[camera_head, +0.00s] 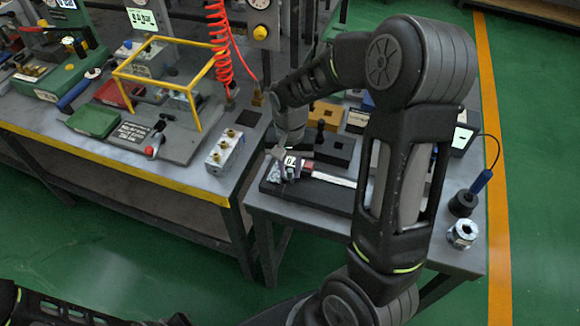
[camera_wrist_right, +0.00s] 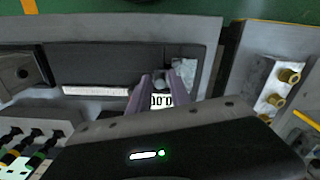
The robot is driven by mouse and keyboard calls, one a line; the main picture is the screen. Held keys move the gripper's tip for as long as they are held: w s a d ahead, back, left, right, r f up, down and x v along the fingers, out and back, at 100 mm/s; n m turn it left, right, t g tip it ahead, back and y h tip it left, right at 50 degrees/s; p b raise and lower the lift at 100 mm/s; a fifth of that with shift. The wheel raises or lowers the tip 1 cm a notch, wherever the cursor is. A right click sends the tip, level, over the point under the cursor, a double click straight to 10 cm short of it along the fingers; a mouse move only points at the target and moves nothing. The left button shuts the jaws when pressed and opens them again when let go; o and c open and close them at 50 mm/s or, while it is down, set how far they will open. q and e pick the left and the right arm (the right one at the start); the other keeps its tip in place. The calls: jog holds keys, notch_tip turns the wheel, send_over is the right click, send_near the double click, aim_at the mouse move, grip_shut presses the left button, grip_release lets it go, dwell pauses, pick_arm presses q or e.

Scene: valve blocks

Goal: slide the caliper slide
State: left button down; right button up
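The caliper lies on a black block (camera_head: 325,193) on the small table; its pale beam (camera_head: 333,178) runs to the right in the head view. The caliper slide (camera_head: 291,162), with a small digital display, sits near the left end of the beam. In the right wrist view the display (camera_wrist_right: 161,101) shows zeros, upside down. My right gripper (camera_wrist_right: 161,84) has a finger on each side of the slide, with no clear gap, and looks shut on it. A grey round part shows between the fingertips. My left gripper is out of view.
A valve block with brass fittings (camera_head: 224,151) stands on the bench to the left. Black blocks (camera_head: 334,148) stand behind the caliper. My right arm hides part of the table.

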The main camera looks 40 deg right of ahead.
jog(key=shift+c, duration=0.5)
grip_shut()
jog(key=shift+r, duration=0.1)
dwell(0.8)
